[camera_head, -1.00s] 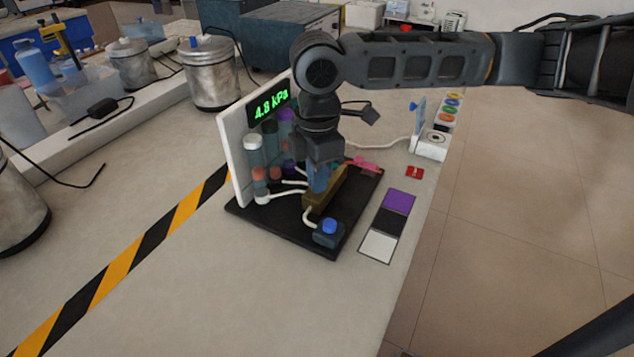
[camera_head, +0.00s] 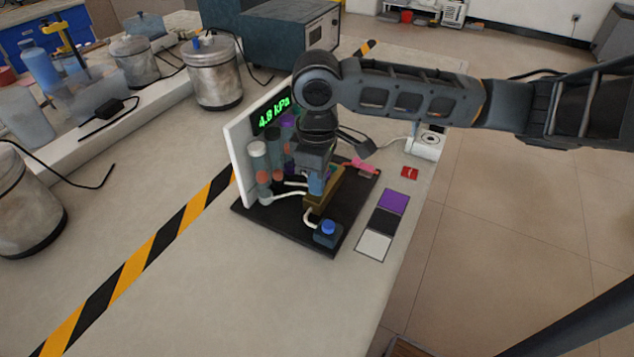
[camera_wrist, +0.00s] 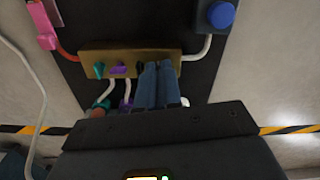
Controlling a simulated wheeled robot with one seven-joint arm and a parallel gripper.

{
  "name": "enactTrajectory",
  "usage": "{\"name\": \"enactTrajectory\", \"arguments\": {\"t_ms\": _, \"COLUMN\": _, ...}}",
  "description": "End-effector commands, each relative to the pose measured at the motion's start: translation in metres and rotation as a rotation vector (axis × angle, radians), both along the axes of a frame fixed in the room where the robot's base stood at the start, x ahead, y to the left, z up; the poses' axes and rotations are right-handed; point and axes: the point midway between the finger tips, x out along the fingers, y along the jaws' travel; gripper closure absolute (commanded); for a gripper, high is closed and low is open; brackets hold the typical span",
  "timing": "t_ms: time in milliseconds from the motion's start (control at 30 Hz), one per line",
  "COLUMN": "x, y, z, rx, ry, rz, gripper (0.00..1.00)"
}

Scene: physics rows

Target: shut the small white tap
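The brass block (camera_wrist: 100,58) carries a teal tap (camera_wrist: 99,70) and a purple tap (camera_wrist: 119,70) in the wrist view. My gripper (camera_wrist: 157,66) points down at the block, to the right of the purple tap; it also shows in the head view (camera_head: 318,184). Its two blue fingers are close together, with only a narrow gap. I see no white tap handle; the fingers cover that part of the block, so I cannot tell whether they touch or hold it. The green display (camera_head: 274,113) on the white panel (camera_head: 240,160) reads 4.8 kPa.
A dark box with a blue knob (camera_head: 327,232) stands at the near corner of the black base (camera_head: 285,232). White tubes run from the block. A pink part (camera_head: 364,166) lies behind. Purple, black and white squares (camera_head: 393,202) lie to the right, near the table edge.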

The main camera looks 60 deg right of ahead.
Motion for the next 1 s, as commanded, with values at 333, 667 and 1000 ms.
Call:
{"name": "enactTrajectory", "arguments": {"t_ms": 333, "x": 0.000, "y": 0.000, "z": -0.001, "rx": 0.001, "ry": 0.001, "rz": -0.151, "gripper": 0.86}}
{"name": "enactTrajectory", "arguments": {"t_ms": 667, "x": 0.000, "y": 0.000, "z": 0.013, "rx": 0.001, "ry": 0.001, "rz": -0.150, "gripper": 0.86}}
{"name": "enactTrajectory", "arguments": {"t_ms": 1000, "x": 0.000, "y": 0.000, "z": 0.038, "rx": 0.001, "ry": 0.000, "rz": -0.149, "gripper": 0.86}}
